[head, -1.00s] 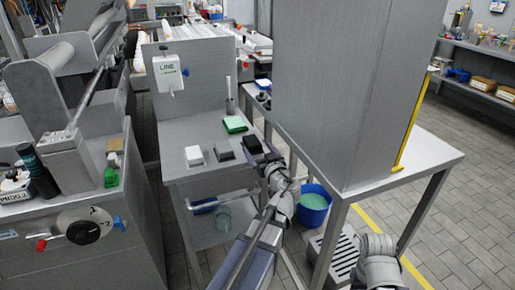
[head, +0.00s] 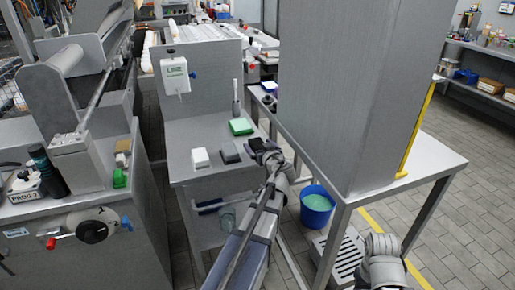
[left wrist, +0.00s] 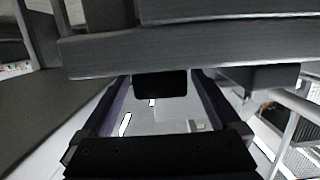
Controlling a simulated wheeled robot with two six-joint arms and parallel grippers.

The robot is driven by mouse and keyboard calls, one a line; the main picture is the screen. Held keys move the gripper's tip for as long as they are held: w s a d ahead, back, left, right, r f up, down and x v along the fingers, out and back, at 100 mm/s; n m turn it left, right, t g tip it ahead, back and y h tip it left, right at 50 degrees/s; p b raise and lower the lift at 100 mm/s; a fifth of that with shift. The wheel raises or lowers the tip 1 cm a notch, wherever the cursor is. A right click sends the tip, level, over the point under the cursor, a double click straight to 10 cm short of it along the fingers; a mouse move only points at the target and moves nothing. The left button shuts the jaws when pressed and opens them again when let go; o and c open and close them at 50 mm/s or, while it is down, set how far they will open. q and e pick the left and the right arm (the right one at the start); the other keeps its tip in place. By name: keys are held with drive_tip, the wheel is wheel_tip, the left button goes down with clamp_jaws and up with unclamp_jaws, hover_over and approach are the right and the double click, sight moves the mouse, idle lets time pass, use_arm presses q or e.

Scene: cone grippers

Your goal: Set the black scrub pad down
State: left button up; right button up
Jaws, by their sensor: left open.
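The black scrub pad (head: 256,144) lies at the right front edge of the grey bench top, beside a dark grey block (head: 229,153). My left gripper (head: 264,150) is at the pad's near right side, and its fingers partly hide it. In the left wrist view, my left gripper's two fingers (left wrist: 160,100) stand apart. A black block (left wrist: 160,84) that looks like the pad shows between them; whether it touches either finger I cannot tell. My right arm shows at the lower right of the head view, but its gripper is not seen.
A white block (head: 200,158) and a green pad (head: 240,126) are also on the bench (head: 185,135). A blue bucket (head: 316,204) stands below on the right. A tall grey cabinet (head: 345,100) blocks the space right of my arm. The bench's back left is clear.

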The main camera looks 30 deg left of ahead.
sight(255, 141)
use_arm(q)
drive_tip(key=x, duration=0.4)
drive_tip(key=shift+a+f+b, duration=0.1)
drive_tip(key=shift+f+b, duration=0.05)
drive_tip(key=shift+b, duration=0.2)
drive_tip(key=c, duration=1.5)
drive_tip(key=shift+c, duration=0.2)
wheel_tip(255, 141, up, 10)
drive_tip(key=p, duration=1)
